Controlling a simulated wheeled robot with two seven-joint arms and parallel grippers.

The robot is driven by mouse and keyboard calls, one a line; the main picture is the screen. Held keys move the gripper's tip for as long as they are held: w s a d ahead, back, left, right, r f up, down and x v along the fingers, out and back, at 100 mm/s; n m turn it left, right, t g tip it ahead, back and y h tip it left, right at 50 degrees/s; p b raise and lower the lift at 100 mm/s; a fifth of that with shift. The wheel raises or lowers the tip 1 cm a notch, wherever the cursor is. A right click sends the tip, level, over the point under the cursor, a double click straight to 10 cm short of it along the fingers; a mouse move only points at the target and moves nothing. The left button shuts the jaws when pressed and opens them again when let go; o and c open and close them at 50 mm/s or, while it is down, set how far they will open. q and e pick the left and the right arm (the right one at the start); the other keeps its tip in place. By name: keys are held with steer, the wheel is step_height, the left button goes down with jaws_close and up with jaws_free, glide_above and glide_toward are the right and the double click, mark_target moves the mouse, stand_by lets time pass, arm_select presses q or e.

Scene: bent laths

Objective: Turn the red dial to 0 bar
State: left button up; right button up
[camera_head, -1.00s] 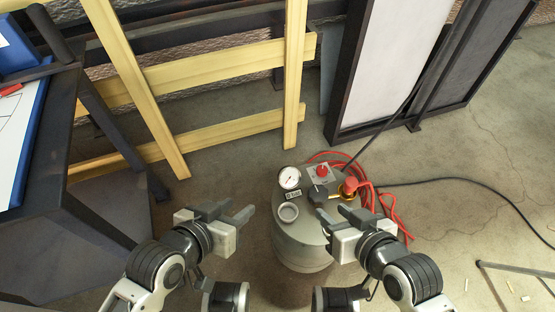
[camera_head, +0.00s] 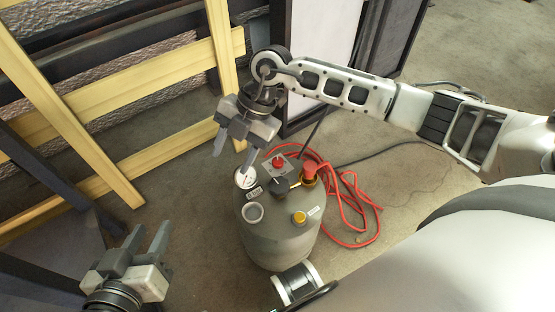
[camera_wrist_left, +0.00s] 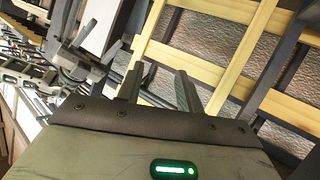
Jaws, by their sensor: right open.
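The red dial (camera_head: 278,162) sits on a pale square plate on top of a grey tank (camera_head: 280,243). Its setting is too small to read. A round white gauge (camera_head: 245,179) is to its left, partly covered by a finger of my right gripper. My right gripper (camera_head: 233,157) is open and empty, fingers pointing down, left of the dial and over the gauge side of the tank. My left gripper (camera_head: 150,237) is open and empty, left of the tank and apart from it. Its open fingers also show in the left wrist view (camera_wrist_left: 158,88).
A red knob on a brass fitting (camera_head: 309,172), a black knob (camera_head: 280,186), a yellow button (camera_head: 299,218) and a grey ring (camera_head: 253,212) crowd the tank top. A red hose (camera_head: 352,205) lies to the right. Wooden laths (camera_head: 150,87) stand behind.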

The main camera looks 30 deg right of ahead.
mark_target(278, 161)
steer(key=w+d+m+t+h, duration=0.1)
steer(key=w+d+m+h, duration=0.35)
steer(key=d, duration=0.75)
steer(key=shift+n+h, duration=0.75)
steer(key=shift+h, duration=0.1)
step_height(278, 161, down, 14)
steer(key=b, duration=0.5)
steer(key=shift+d+b, duration=0.1)
steer(key=shift+b, duration=0.2)
arm_select(q)
steer(key=shift+w+d+r+n+t+h, duration=0.1)
steer(key=shift+d+r+n+t+h, duration=0.35)
steer(key=shift+r+t+h, duration=0.25)
steer(key=shift+w+d+r+n+t+h, duration=0.1)
steer(key=shift+d+r+n+t+h, duration=0.35)
steer(key=shift+r, duration=0.3)
arm_select(e)
steer(key=shift+f, duration=0.6)
arm_select(q)
steer(key=shift+s, duration=0.1)
arm_select(e)
steer(key=c, duration=1)
